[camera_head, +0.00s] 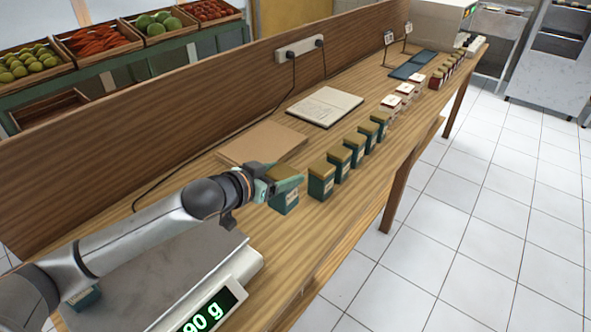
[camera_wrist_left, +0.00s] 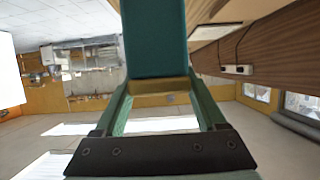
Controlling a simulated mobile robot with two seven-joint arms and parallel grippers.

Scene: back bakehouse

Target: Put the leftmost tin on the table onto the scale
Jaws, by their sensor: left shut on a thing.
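My left gripper (camera_head: 283,183) is shut on a dark green tin (camera_head: 286,203) with a gold lid, just left of the row of tins. The tin also shows between the fingers in the left wrist view (camera_wrist_left: 155,40). I cannot tell whether its base touches the table. The scale (camera_head: 180,275) stands at the near left, partly hidden under my left arm. Its display (camera_head: 208,311) shows green digits ending in "90 g". Another green tin (camera_head: 83,297) shows at the scale's left side, mostly hidden by my arm. My right gripper is not in view.
Several green tins, the nearest (camera_head: 321,181), run back along the table (camera_head: 300,240). White boxes (camera_head: 390,102) stand farther on. A wooden back panel (camera_head: 150,130) bounds the table.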

